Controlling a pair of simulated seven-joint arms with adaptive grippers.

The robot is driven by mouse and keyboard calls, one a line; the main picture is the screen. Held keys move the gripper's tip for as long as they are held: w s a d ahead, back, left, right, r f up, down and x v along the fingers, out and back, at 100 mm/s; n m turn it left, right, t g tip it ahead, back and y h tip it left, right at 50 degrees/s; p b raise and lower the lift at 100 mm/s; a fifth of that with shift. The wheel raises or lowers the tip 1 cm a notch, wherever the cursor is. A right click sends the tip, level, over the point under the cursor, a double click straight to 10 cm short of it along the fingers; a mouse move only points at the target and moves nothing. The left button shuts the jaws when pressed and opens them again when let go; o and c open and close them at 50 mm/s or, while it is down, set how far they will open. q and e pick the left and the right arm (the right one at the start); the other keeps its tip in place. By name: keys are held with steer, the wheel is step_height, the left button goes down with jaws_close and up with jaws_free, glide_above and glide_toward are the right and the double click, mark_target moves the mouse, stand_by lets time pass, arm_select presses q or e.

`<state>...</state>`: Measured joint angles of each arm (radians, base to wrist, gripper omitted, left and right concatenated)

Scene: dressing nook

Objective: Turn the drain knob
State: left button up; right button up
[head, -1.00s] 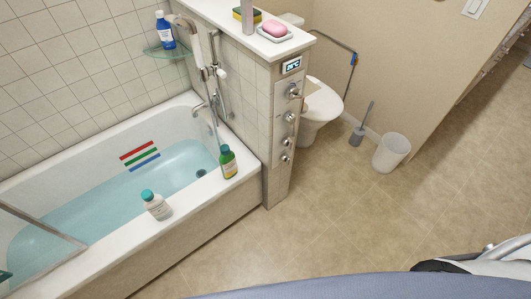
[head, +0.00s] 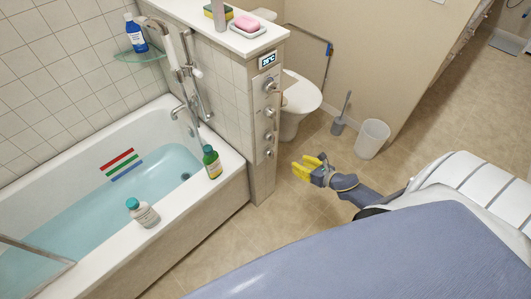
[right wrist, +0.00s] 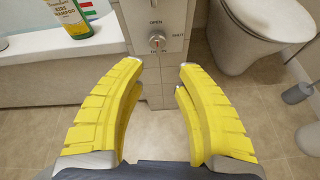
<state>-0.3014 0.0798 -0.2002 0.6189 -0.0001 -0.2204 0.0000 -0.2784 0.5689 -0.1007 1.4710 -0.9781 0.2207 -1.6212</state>
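The shower panel (head: 266,120) is on the end of the tiled half wall and carries several round metal knobs in a column. The lowest one (head: 268,153) appears to be the knob (right wrist: 157,40) in the right wrist view, with "OPEN" printed above it and small blurred lettering to its right and below. My right gripper (head: 304,166) has yellow fingers and is in front of the panel, to its right in the head view. In the right wrist view it (right wrist: 160,72) is open and empty, its fingertips apart from the knob. My left gripper is out of view.
The bathtub (head: 190,215) holds water; a green bottle (head: 212,163) and a white bottle (head: 143,213) stand on its rim. A toilet (head: 300,98), brush (head: 339,122) and bin (head: 372,138) are beyond the panel. Floor in front of the panel is clear.

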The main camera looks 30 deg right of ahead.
mark_target(273, 153)
steer(key=w+a+f, duration=0.1)
steer(key=w+f, duration=0.1)
steer(key=w, duration=0.3)
steer(key=w+a+f+n, duration=0.1)
steer(key=w+a+f, duration=0.1)
steer(key=w, duration=0.3)
steer(key=w+a+f+n, duration=0.1)
steer(key=w+f, duration=0.1)
steer(key=w, duration=0.3)
steer(key=shift+w+a+f, duration=0.15)
steer(key=shift+a+f, duration=0.05)
steer(key=shift+f, duration=0.15)
steer(key=shift+o, duration=0.2)
jaws_close()
